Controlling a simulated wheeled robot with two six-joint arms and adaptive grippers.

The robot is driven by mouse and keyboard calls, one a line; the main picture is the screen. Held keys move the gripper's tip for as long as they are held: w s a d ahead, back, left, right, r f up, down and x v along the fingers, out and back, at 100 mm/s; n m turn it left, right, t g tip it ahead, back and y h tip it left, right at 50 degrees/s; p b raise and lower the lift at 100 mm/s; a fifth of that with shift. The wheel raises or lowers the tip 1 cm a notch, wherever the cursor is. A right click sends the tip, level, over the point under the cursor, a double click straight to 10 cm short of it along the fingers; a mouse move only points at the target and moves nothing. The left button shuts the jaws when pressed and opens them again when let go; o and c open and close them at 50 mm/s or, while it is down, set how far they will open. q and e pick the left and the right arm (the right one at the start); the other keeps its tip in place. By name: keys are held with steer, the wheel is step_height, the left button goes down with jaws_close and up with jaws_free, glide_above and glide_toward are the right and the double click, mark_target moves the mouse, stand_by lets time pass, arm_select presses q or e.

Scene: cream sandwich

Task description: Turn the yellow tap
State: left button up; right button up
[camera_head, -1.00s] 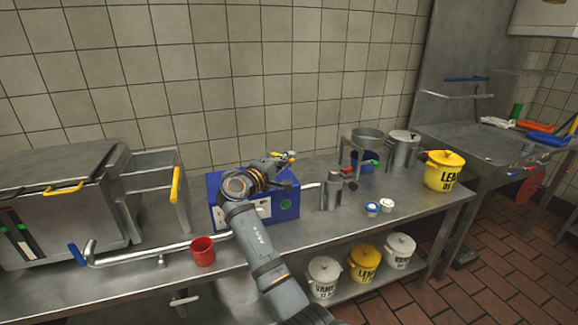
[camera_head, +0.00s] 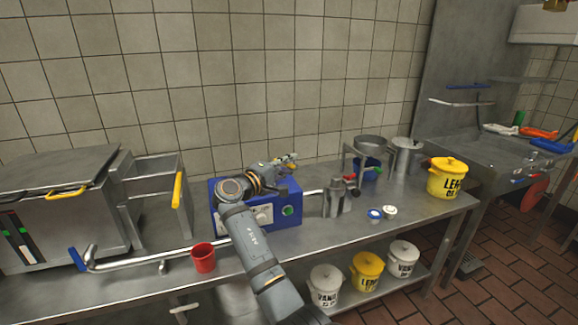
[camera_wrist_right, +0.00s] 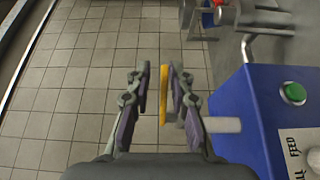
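The yellow tap lever (camera_wrist_right: 163,97) stands upright between the fingers of my right gripper (camera_wrist_right: 157,78) in the right wrist view. The fingers are apart, with a visible gap on the left. The lever is close to the right finger; I cannot tell whether they touch. A pale spout (camera_wrist_right: 222,125) runs from the blue machine (camera_wrist_right: 236,92) toward the lever. In the head view, the blue machine (camera_head: 291,212) is partly hidden by my right arm, and my right gripper (camera_head: 291,158) is small above its rear. My left gripper is not in view.
A red mug (camera_head: 203,258) stands on the steel counter (camera_head: 330,235) beside a bent pipe (camera_head: 130,262). Metal cylinders (camera_head: 337,197), two small jars and pots stand to the right. A yellow bucket (camera_head: 446,181) is near the right end.

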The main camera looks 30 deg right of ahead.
steer(key=shift+a+f, duration=0.15)
steer(key=shift+f, duration=0.15)
